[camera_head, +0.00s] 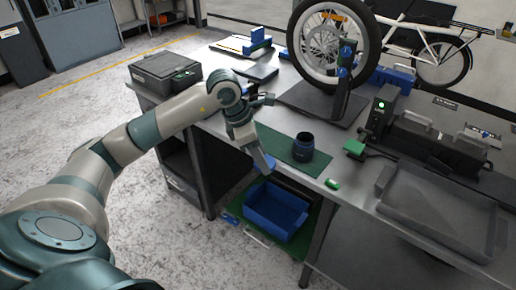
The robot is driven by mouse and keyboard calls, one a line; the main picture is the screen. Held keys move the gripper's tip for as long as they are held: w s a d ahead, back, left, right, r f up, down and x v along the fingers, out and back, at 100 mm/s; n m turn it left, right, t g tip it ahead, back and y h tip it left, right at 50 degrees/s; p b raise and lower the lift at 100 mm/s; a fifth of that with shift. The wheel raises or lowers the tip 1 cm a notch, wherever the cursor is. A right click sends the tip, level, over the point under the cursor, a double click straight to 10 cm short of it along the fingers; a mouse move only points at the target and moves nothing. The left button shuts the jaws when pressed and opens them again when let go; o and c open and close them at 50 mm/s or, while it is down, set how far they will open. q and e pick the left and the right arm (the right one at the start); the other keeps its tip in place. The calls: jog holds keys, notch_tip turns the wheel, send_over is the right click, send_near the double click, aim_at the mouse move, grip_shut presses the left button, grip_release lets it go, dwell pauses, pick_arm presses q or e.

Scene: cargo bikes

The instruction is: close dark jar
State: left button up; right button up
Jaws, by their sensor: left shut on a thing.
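The dark jar (303,147) stands upright on a green mat (282,146) on the workbench. It has a bluish band; at this size I cannot tell whether its top is covered. My left gripper (266,164) comes in from the left and points down just left of the jar, apart from it, near the bench's front edge. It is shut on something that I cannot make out. No separate lid shows clearly. My right gripper is not in view.
A bike wheel (330,42) on a stand rises behind the mat. A dark grey tray (440,210) lies at right, and a small green object (333,184) near the front edge. A dark case (165,72) sits at left. A blue bin (275,211) is below.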

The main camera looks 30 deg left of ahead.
pick_arm(q)
jog(key=s+d+f+m+g+y, duration=0.1)
jog(key=s+d+f+m+g, duration=0.2)
jog(key=m, duration=1)
jog(key=s+d+f+m+g+y, duration=0.2)
jog(key=s+d+f+m+g, duration=0.2)
jog(key=s+d+f+m, duration=0.5)
jog(key=shift+s+d+f+m+g, duration=0.3)
jog(key=shift+s+f+m, duration=0.25)
jog(key=shift+s+m, duration=1.4)
jog(key=shift+w+m, duration=0.35)
